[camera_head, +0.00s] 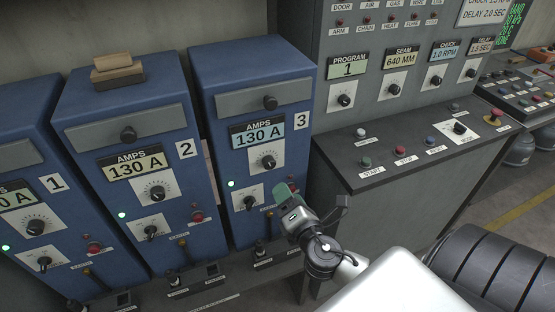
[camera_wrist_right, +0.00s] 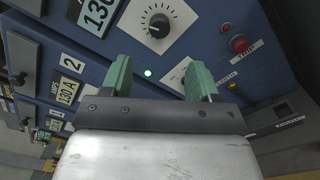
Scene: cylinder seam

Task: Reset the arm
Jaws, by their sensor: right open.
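My right gripper (camera_head: 287,194) is in front of the lower front of blue cabinet 3 (camera_head: 240,100), left of the control desk. In the right wrist view its two green fingers (camera_wrist_right: 160,82) stand wide apart, with nothing held between them. Beyond them the wrist view shows a lit green lamp, a white switch plate (camera_wrist_right: 177,75) partly hidden by a finger, an amps dial (camera_wrist_right: 158,25) and a red TRIP button (camera_wrist_right: 239,44). In the head view the gripper covers the place of that button. Contact with the cabinet cannot be told. My left gripper is not in view.
Blue cabinets 2 (camera_head: 120,100) and 1 (camera_head: 20,150) stand to the left; a wooden-backed block (camera_head: 117,70) lies on cabinet 2. The grey control desk (camera_head: 400,165) with START and STOP buttons is close on the right. Open floor (camera_head: 510,215) shows at the far right.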

